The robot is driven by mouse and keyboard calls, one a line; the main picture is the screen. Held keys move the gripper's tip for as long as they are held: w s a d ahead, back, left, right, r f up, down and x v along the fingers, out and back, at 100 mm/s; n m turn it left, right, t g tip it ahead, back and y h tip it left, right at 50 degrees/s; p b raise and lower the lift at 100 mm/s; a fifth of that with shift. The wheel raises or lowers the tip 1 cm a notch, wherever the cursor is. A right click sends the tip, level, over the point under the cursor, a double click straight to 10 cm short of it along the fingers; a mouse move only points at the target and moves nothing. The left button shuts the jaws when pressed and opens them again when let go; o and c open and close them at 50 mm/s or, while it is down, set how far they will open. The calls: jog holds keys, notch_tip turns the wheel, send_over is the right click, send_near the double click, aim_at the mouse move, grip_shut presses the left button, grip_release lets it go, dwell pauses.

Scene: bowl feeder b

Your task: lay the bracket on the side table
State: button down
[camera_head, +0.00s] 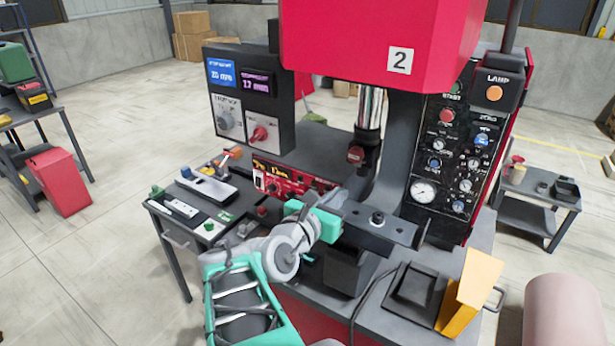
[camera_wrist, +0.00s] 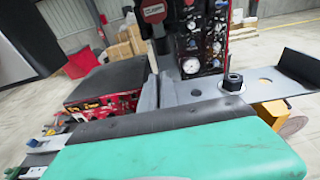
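The bracket (camera_head: 395,231) is a dark grey flat plate at the front of the red press, beside my gripper (camera_head: 329,213). In the wrist view the bracket (camera_wrist: 200,92) shows a hole, a dark nut or bolt head on a pale ring, and an upturned right end. The other finger's inner face is hidden, so I cannot tell whether the bracket is gripped. A side table (camera_head: 176,232) stands left of the press; a smaller table (camera_head: 536,209) stands at right.
The left table holds a grey tool, a pale strip and small coloured items. The press's red head (camera_head: 375,45) and silver ram (camera_head: 370,108) are above and behind the bracket. A yellow block (camera_head: 470,290) and a black tray (camera_head: 413,291) stand at front right.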

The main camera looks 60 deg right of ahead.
jog(key=shift+a+r, duration=0.15)
jog(key=shift+w+r, duration=0.1)
jog(key=shift+r, duration=0.25)
notch_tip(320, 180, up, 4)
jog(key=w+d, duration=0.1)
jog(key=w, duration=0.1)
jog(key=w+a+f+n+t+y+b, duration=0.1)
jog(key=w+a+f+n+t, duration=0.25)
jog(key=w, duration=0.55)
jog(key=w+a+f+n+t+y, duration=0.1)
jog(key=w+a+f+n+t, duration=0.15)
jog(key=w+a+f, duration=0.4)
jog(key=w+a+f+n+t+y+b, duration=0.1)
jog(key=w+a+n+t, duration=0.2)
jog(key=w, duration=0.7)
jog(key=w+a+f+n+t+y, duration=0.2)
jog(key=w+a+f, duration=0.1)
jog(key=a, duration=0.7)
jog(key=w+a+f+n+t+y+b, duration=0.1)
jog(key=w+a+f+n+t+y, duration=0.1)
jog(key=a, duration=0.8)
jog(key=w+a+f+n+t+y+b, duration=0.1)
jog(key=w+a+f+t+y, duration=0.3)
jog(key=a, duration=0.6)
jog(key=shift+w+f+n, duration=0.25)
jog(key=shift+w+n, duration=0.35)
jog(key=shift+n, duration=0.2)
